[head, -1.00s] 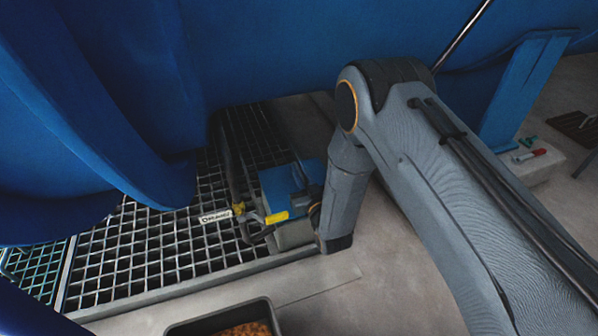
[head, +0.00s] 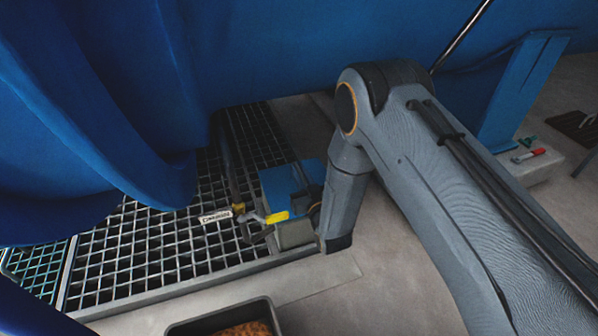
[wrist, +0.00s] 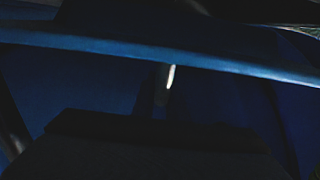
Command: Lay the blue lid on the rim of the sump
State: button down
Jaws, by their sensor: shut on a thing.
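The blue lid (head: 279,184) is a flat blue piece low over the floor grating in the head view. My gripper (head: 307,192) is a dark shape at the lid's right side, partly hidden by my arm, and it is shut on the lid. A grey box-like body (head: 294,236), which looks like the sump, shows just below the lid, beside my forearm. Its rim is mostly hidden, so I cannot tell whether the lid touches it. The wrist view is very dark; a blue edge crosses it, and I cannot tell whether that is the lid.
A dark pipe (head: 228,165) with a white label (head: 215,216) and a yellow-tagged lever (head: 277,217) stand close left of the lid. The big blue vessel (head: 300,50) hangs above. A dark tray (head: 215,318) with brown contents stands in front.

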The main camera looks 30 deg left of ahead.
jog(key=shift+f+b, duration=0.55)
jog(key=shift+f, duration=0.75)
jog(key=c, duration=1.7)
grip_release()
jog(key=shift+f, duration=0.15)
jog(key=shift+p+v, duration=1.7)
jog(key=shift+v, duration=2.2)
